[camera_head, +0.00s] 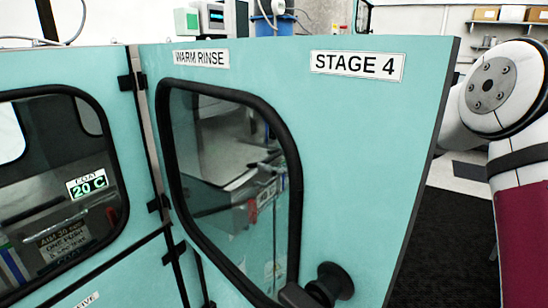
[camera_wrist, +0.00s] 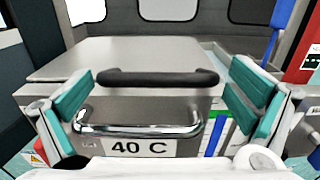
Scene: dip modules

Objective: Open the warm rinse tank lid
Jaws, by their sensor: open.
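In the wrist view, a grey metal tank (camera_wrist: 190,101) has a white "40 C" label (camera_wrist: 142,148) on its front. Its flat grey lid (camera_wrist: 125,55) lies level on top and looks shut. A black bar handle (camera_wrist: 158,78) runs along the lid's front edge. A chrome bar (camera_wrist: 135,128) is on the front below it. My gripper (camera_wrist: 168,82) is open, with teal finger pads to the left and right of the black handle; contact cannot be told. In the head view, the teal "WARM RINSE" door (camera_head: 370,120) stands swung out and hides my gripper.
The door carries a window and a black knob (camera_head: 330,283); my arm passes beyond its right edge. A neighbouring teal compartment with a "20 C" display (camera_head: 88,188) is at left. In the wrist view, blue and green strips (camera_wrist: 217,132) stand right of the tank front.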

